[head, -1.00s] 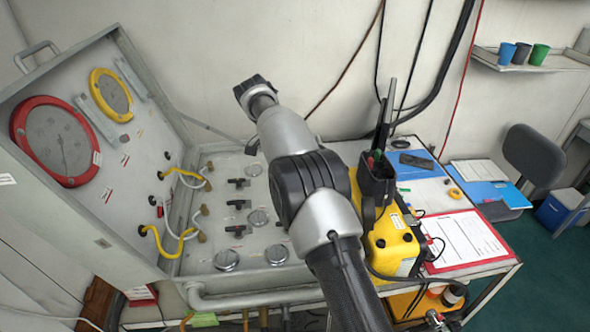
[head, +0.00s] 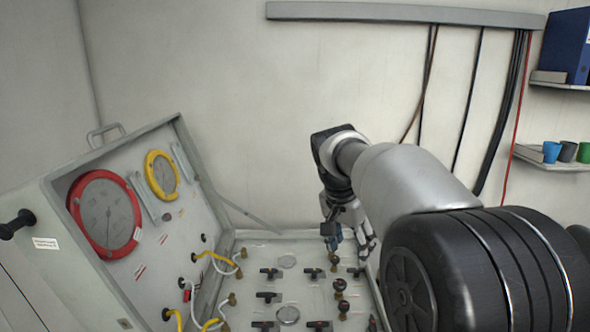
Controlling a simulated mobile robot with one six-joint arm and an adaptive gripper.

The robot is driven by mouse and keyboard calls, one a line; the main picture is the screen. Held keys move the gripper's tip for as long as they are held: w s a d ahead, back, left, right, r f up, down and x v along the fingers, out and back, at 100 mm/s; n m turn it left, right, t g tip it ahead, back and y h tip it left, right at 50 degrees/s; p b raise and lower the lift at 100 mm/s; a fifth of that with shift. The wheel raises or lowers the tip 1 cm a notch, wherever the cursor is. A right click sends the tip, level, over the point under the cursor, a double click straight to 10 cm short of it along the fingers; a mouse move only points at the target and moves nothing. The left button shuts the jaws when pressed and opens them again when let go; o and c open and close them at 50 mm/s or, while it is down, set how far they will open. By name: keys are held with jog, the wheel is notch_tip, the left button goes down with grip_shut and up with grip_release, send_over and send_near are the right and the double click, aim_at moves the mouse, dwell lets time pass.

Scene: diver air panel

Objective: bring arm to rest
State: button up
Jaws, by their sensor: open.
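My arm comes in from the right of the head view, its large dark joint close to the camera. My gripper (head: 348,242) hangs from the wrist, fingers pointing down over the back part of the air panel (head: 250,270). It looks open, with no object visible between its fingers. A small blue part shows at its left finger; I cannot tell what it is. The arm hides the panel's right side and the table beyond it. Whether the fingertips touch any panel knob cannot be told.
The panel's lid stands open at left with a red-rimmed gauge (head: 105,214) and a yellow-rimmed gauge (head: 161,175). Valve handles and knobs (head: 340,285) stick up from the panel. Cables (head: 515,110) hang on the wall. Cups (head: 567,151) sit on a shelf at right.

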jog(key=s+d+r+n+y+b, duration=0.1)
jog(key=s+d+r+n, duration=0.15)
jog(key=s, duration=0.95)
jog(key=s+f+n+t+b, duration=0.1)
jog(key=s+f+n, duration=0.2)
jog(key=s, duration=0.8)
jog(key=s+f+n+t+y+b, duration=0.1)
jog(key=s+f+n, duration=0.2)
jog(key=s+f, duration=0.5)
jog(key=s, duration=0.3)
jog(key=shift+s+a+y+b, duration=0.25)
jog(key=shift+a+y+b, duration=0.05)
jog(key=shift+a+b, duration=0.1)
